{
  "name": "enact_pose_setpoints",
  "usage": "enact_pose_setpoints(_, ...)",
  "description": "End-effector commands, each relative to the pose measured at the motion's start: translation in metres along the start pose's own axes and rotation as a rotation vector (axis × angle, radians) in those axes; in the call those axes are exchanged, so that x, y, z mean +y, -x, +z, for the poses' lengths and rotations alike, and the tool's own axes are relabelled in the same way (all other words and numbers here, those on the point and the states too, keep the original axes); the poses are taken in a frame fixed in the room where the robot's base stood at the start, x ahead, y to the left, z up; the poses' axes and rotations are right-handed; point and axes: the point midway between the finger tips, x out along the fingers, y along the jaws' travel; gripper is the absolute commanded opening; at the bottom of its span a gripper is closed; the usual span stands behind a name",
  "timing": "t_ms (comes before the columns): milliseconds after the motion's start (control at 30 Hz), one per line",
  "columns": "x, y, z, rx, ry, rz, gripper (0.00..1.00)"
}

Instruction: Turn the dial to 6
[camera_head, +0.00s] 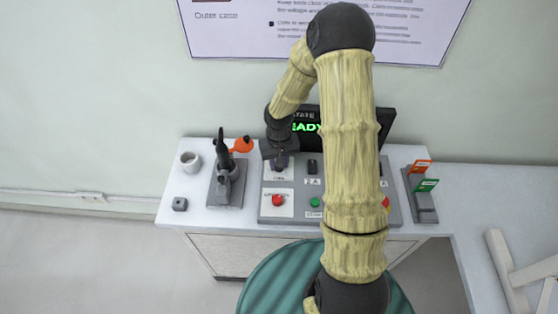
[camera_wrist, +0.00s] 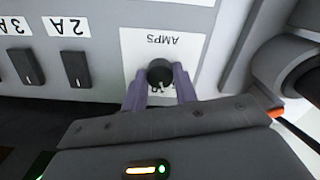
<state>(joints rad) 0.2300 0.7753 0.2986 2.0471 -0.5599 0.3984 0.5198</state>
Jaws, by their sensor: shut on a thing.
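The dial (camera_wrist: 160,74) is a small dark round knob on a white plate (camera_wrist: 190,45) marked AMPS, seen upside down in the wrist view. My gripper (camera_wrist: 160,88) has its two purple fingers closed on either side of the dial and grips it. In the head view my gripper (camera_head: 279,161) reaches down to the upper left of the grey control panel (camera_head: 306,211) and hides most of the dial. Some small marks show at the dial's edge, but I cannot read which number it points to.
Black switches stand beside the dial, one labelled 2A (camera_wrist: 75,69). The panel also has a red button (camera_head: 278,200) and a green button (camera_head: 315,202). A black-handled clamp device (camera_head: 225,180), a mug (camera_head: 190,161) and a card stand (camera_head: 421,200) flank the panel. A display behind reads partly "EADY".

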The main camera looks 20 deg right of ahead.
Motion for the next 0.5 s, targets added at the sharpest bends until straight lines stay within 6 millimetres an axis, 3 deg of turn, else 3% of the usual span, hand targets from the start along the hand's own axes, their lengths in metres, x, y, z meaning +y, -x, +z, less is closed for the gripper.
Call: enact_pose_setpoints(500, -0.0004, 0.0019, -0.0016, 0.005, 0.395, 0.000, 0.06)
